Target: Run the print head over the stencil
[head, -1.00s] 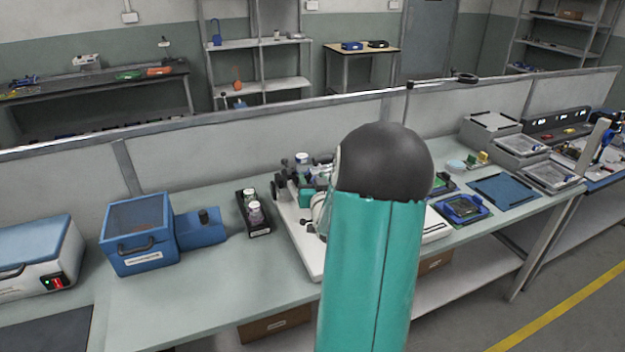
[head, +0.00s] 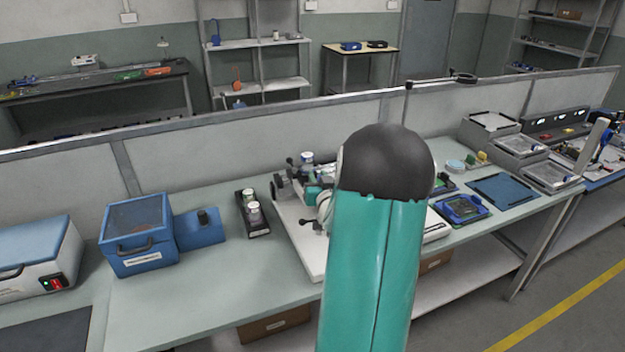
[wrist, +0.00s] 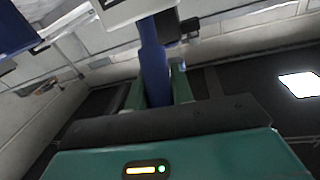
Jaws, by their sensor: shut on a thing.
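In the wrist view my gripper (wrist: 157,82) is shut around an upright blue handle (wrist: 150,45), one finger on each side of it. A white block (wrist: 120,10) and a dark part sit at the handle's upper end in that picture. I take the handle to be the print head's. In the head view the printer's white base (head: 306,252) stands on the bench, with dark mechanism parts and a knob (head: 313,225) at its left. My teal arm covers the printer's middle, so the stencil and the print head's contact with it are hidden.
A black tray with two jars (head: 252,215) stands left of the printer. A blue lidded box (head: 138,236) is farther left. To the right are a blue frame with a board (head: 461,208) and a blue mat (head: 503,190). A low partition (head: 230,152) runs behind the bench.

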